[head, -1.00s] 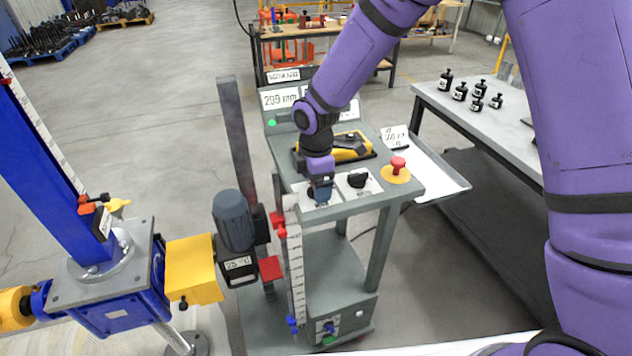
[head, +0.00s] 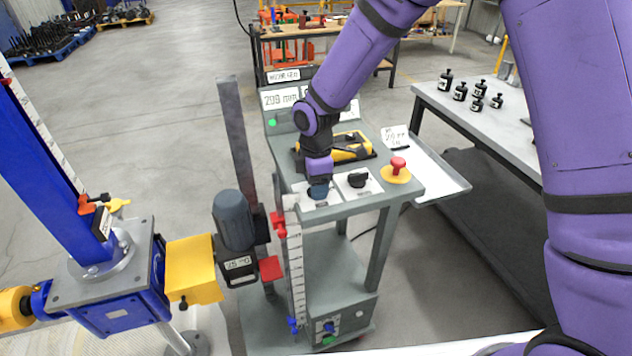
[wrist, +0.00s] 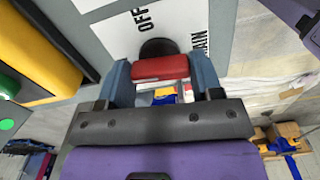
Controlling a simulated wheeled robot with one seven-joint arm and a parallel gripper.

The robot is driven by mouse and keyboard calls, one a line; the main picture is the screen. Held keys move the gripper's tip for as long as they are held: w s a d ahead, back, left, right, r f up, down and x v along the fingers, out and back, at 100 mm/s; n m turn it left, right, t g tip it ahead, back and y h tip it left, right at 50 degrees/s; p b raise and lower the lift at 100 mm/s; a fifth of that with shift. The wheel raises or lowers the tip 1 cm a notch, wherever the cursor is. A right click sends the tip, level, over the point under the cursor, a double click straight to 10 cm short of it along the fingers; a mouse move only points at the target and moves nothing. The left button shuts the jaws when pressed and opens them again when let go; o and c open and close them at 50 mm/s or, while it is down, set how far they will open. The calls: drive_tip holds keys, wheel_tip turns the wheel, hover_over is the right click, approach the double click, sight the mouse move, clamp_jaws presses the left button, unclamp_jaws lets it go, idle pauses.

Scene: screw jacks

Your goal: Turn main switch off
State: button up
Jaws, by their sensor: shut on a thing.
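The main switch has a red handle (wrist: 160,67) on a dark round base (wrist: 158,47). It sits on a white plate (wrist: 182,22) with the words OFF and MAIN partly readable in the wrist view. My gripper (wrist: 162,76) has its blue fingers on both ends of the red handle and is shut on it. The handle lies crosswise in the wrist view; which setting it points to I cannot tell. In the head view my gripper (head: 318,190) is over the left white plate (head: 303,200) on the grey console (head: 345,206), hiding the handle.
A second white plate with a black knob (head: 357,180) is just right of my gripper. A red mushroom button (head: 398,164) stands further right. A yellow-black device (head: 348,147) lies behind. A grey motor (head: 233,220) and blue screw jack (head: 110,285) stand left.

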drive_tip(key=m, duration=0.8)
drive_tip(key=shift+m, duration=0.4)
drive_tip(key=m, duration=0.4)
drive_tip(key=shift+m, duration=2.1)
drive_tip(key=o, duration=0.9)
drive_tip(key=shift+r, duration=0.1)
